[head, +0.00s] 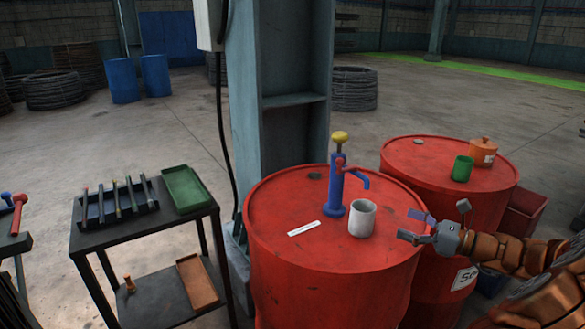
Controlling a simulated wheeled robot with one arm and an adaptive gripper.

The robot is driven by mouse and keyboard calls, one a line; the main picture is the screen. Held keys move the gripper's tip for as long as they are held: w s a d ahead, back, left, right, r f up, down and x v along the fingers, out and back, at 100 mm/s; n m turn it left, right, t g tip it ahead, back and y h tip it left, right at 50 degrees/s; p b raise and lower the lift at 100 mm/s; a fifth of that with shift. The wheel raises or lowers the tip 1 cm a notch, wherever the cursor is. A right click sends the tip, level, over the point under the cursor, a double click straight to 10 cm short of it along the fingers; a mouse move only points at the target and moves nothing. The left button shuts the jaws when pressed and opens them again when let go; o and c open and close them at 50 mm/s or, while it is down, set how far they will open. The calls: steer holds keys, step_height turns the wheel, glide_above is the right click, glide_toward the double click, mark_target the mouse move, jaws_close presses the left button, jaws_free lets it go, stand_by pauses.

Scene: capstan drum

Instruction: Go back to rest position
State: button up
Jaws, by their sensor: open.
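My gripper (408,227) is at the right, at the end of my orange-brown arm. Its fingers are spread apart with nothing between them. It points left, near the right edge of the front red drum (270,232). A white-grey mug (363,220) stands upright on that drum, left of the gripper and apart from it. A blue pump (334,190) with a yellow knob and a blue spout stands beside the mug. The spout is above the mug's right side.
A second red drum (405,157) behind bears a green cup (462,170) and an orange lidded pot (483,152). A steel column (277,120) rises behind the front drum. A dark cart (145,232) with a tool rack and green tray (186,190) stands left. Floor between is open.

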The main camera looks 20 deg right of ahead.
steer(key=a+n+g, duration=0.1)
steer(key=a, duration=0.1)
steer(key=a+r+n+g+y, duration=0.1)
steer(key=a, duration=0.2)
steer(key=w+a+r+n+p, duration=0.1)
steer(key=a, duration=0.2)
steer(key=shift+g+y, duration=0.3)
steer(key=shift+g, duration=0.1)
steer(key=s+a+r+n+g+p, duration=0.25)
steer(key=a+n+g, duration=0.45)
steer(key=a, duration=0.8)
steer(key=s+a+f+n+g+h+p, duration=0.1)
steer(key=s+a+n+g+h, duration=0.3)
steer(key=s+a+n, duration=0.6)
steer(key=s+d+n+g+h+p, duration=0.1)
steer(key=s+n+h, duration=0.7)
steer(key=s, duration=0.8)
steer(key=shift+s+d+n+g+p, duration=0.4)
steer(key=shift+g+p, duration=0.4)
steer(key=shift+p, duration=0.45)
